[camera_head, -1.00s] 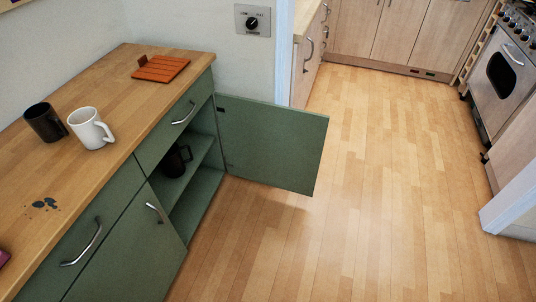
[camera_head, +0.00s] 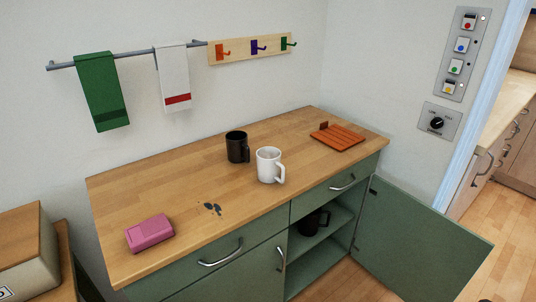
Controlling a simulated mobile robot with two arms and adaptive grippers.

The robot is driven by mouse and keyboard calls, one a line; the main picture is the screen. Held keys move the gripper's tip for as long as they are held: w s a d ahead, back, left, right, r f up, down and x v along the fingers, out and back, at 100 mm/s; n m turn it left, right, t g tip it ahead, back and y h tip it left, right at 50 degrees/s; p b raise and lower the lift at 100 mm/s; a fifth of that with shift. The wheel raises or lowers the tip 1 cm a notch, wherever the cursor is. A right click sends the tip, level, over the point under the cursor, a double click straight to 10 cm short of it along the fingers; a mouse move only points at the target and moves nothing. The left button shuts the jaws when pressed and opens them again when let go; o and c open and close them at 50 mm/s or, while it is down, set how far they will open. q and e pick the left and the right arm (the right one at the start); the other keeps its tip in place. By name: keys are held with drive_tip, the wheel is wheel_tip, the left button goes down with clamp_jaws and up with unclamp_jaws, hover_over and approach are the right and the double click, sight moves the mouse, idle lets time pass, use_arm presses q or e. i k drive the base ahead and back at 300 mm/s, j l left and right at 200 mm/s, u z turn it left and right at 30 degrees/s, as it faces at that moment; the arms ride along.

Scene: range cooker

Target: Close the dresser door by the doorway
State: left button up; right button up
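The green dresser (camera_head: 226,266) stands against the wall, with a wooden top. Its right-hand door (camera_head: 415,245), by the doorway, stands wide open and swings out to the right. The open compartment (camera_head: 322,246) shows a shelf with a dark mug (camera_head: 312,223) on it. The left door (camera_head: 262,275), with a metal handle, is shut. Neither of my grippers is in view.
A brown-topped box (camera_head: 28,250) is at lower left. Wooden floor shows beyond the door.

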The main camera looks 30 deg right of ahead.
sight(420, 252)
drive_tip(key=l+u, duration=0.1)
drive_tip(key=l, duration=0.3)
drive_tip(key=k+l+u, duration=0.15)
drive_tip(key=l, duration=0.25)
drive_tip(key=l+u, duration=0.1)
drive_tip(key=l, duration=0.3)
drive_tip(key=k+l+u, duration=0.1)
drive_tip(key=l, duration=0.3)
drive_tip(key=k+l+u, duration=0.15)
drive_tip(key=l, duration=0.2)
drive_tip(key=k+l+u, duration=0.1)
drive_tip(key=l, duration=0.3)
drive_tip(key=k+l, duration=0.15)
drive_tip(key=l, duration=0.2)
drive_tip(key=k+l, duration=0.1)
drive_tip(key=l, duration=0.25)
drive_tip(key=k+l, duration=0.15)
drive_tip(key=l, duration=0.2)
drive_tip(key=k+l, duration=0.15)
drive_tip(key=l, duration=0.25)
drive_tip(key=k+l, duration=0.1)
drive_tip(key=l, duration=0.25)
drive_tip(key=k+l, duration=0.15)
drive_tip(key=l, duration=0.2)
drive_tip(key=k+l, duration=0.15)
drive_tip(key=l, duration=0.2)
drive_tip(key=k+l, duration=0.15)
drive_tip(key=l, duration=0.2)
